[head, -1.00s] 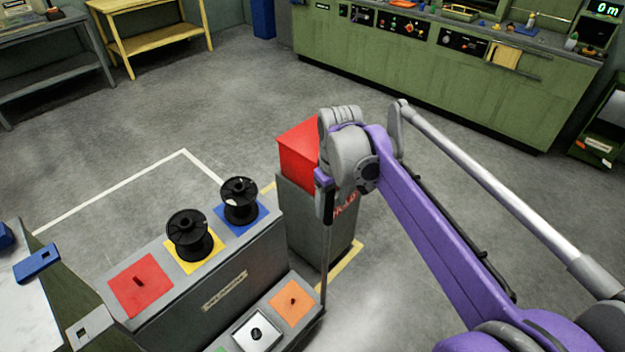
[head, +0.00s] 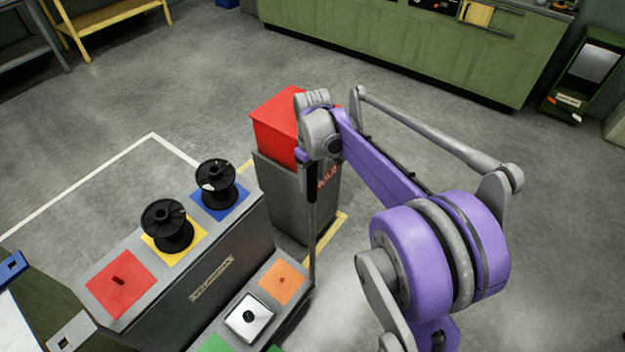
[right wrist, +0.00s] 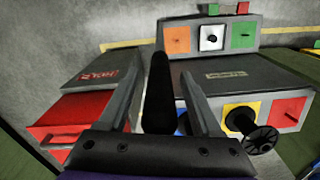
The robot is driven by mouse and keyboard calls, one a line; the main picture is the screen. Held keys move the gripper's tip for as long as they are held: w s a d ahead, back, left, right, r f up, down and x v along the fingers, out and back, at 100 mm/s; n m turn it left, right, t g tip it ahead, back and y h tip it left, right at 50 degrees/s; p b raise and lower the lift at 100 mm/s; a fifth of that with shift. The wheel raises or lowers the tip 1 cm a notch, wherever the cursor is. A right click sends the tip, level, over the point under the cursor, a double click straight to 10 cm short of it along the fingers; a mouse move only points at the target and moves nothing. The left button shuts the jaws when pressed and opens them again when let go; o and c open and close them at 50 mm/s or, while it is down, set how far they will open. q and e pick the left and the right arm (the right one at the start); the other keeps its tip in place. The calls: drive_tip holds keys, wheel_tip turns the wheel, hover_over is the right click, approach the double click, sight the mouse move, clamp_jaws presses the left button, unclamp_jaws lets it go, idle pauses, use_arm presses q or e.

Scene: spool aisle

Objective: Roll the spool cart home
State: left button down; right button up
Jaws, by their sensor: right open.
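The spool cart (head: 190,290) is a grey stepped block with coloured squares and short pegs. Black spools stand on its yellow square (head: 167,226) and blue square (head: 215,184); its red square (head: 120,281) holds only a peg. A thin upright post with a black grip (head: 312,185) rises at the cart's right end. My right gripper (head: 311,158) is at the top of this grip. In the right wrist view, the black grip (right wrist: 158,95) stands between the two open fingers, apparently not clamped. My left gripper is out of view.
A grey bin (head: 300,205) with a red top, marked HOLD, stands close behind the post. White floor lines (head: 90,185) run behind the cart. A worktop edge is at the lower left. Open floor lies between the cart and the green cabinets (head: 400,50).

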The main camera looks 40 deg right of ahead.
drive_tip(key=shift+f, duration=0.4)
clamp_jaws()
idle(1.2)
